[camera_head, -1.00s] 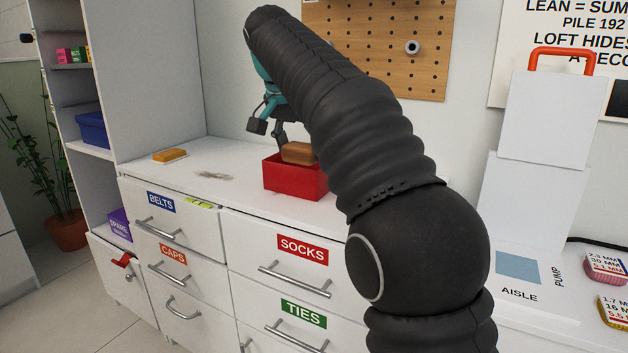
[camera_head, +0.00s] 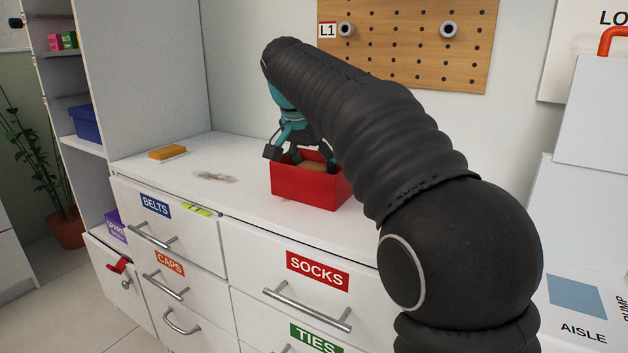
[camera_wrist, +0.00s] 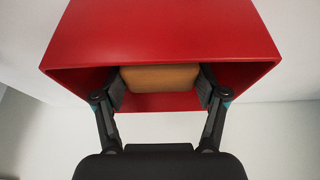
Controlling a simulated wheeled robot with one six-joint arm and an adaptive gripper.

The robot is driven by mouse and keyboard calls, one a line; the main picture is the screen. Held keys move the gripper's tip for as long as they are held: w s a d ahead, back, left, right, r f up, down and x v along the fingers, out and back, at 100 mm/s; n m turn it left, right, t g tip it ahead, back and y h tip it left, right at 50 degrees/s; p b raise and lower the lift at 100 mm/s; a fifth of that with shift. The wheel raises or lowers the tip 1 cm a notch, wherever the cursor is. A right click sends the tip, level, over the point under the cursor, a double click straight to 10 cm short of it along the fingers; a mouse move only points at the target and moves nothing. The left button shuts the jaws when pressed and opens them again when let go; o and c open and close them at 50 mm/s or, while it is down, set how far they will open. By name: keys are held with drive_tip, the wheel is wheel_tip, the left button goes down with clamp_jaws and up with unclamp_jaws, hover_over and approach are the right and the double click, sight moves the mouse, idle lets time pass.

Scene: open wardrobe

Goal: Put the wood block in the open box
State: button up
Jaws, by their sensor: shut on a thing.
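The open box (camera_head: 306,190) is red and stands on the white dresser top, partly behind my arm in the head view. The wood block (camera_head: 313,166) is brown and shows just at the box's rim, mostly hidden by the front wall. In the wrist view the wood block (camera_wrist: 160,78) sits between my two fingers, inside the mouth of the red box (camera_wrist: 160,35). My gripper (camera_wrist: 160,88) is shut on the block, with its fingertips within the box opening. Whether the block touches the box floor cannot be told.
A yellow-orange sponge-like block (camera_head: 168,153) and a grey smudge (camera_head: 215,177) lie on the dresser top (camera_head: 235,200) left of the box. A pegboard (camera_head: 420,40) hangs on the wall behind. A shelf unit (camera_head: 150,75) stands at the left.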

drive_tip(key=shift+f, duration=1)
drive_tip(key=shift+f, duration=0.2)
drive_tip(key=o, duration=1.1)
drive_tip(key=shift+o, duration=0.2)
drive_tip(key=p+v, duration=0.2)
drive_tip(key=v, duration=1)
drive_tip(key=shift+r+p, duration=0.15)
drive_tip(key=shift+p, duration=0.25)
